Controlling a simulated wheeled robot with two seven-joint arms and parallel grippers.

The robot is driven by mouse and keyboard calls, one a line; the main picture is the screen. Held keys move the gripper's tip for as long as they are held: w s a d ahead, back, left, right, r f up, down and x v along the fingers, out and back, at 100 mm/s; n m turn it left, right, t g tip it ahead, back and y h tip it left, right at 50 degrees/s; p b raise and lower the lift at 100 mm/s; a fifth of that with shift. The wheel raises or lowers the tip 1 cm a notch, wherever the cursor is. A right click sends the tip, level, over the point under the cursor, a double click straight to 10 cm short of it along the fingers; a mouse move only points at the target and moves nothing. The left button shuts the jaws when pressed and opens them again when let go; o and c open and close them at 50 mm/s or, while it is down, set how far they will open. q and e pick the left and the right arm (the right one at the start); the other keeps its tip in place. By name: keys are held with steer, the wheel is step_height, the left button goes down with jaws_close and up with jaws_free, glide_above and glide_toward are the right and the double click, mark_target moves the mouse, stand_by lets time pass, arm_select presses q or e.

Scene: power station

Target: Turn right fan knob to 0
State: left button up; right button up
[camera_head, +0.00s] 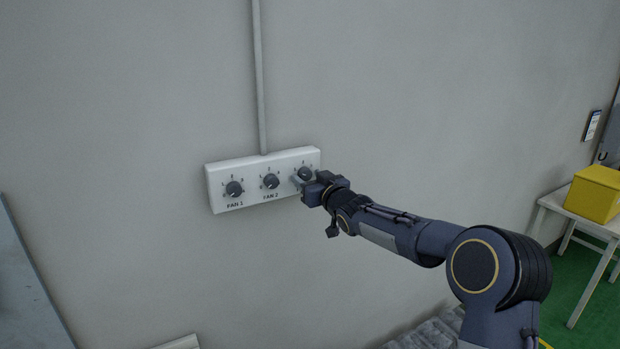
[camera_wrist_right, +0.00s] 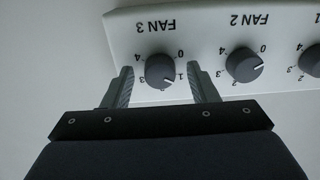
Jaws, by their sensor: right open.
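The right fan knob, labelled FAN 3, is a dark round dial at the right end of the white panel (camera_head: 222,188) in the head view (camera_head: 304,172). The wrist view shows this knob (camera_wrist_right: 159,70) upside down with numbers around it; its pointer is hard to read, seemingly at the lower right. My right gripper (camera_head: 301,181) is at the knob. In the wrist view its open fingers (camera_wrist_right: 160,67) stand on either side of the knob, with a visible gap on both sides. My left gripper is not in view.
The FAN 2 knob (camera_head: 271,181) and FAN 1 knob (camera_head: 234,188) sit to the left on the same panel. A vertical conduit (camera_head: 259,80) rises from the panel. A yellow box (camera_head: 597,192) stands on a white table at the right. The wall around the panel is clear.

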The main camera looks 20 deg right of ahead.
steer(key=c, duration=1)
steer(key=shift+o, duration=0.2)
steer(key=shift+f+n+b, duration=0.15)
steer(key=shift+n+b, duration=0.75)
steer(key=shift+n, duration=0.1)
steer(key=n+b, duration=0.1)
steer(key=n, duration=0.1)
steer(key=shift+n, duration=0.3)
steer(key=n+b, duration=0.1)
steer(key=n, duration=0.2)
steer(key=shift+n, duration=0.3)
steer(key=shift+n+b, duration=0.65)
steer(key=shift+n, duration=1.25)
steer(key=o, duration=1)
steer(key=shift+c, duration=0.2)
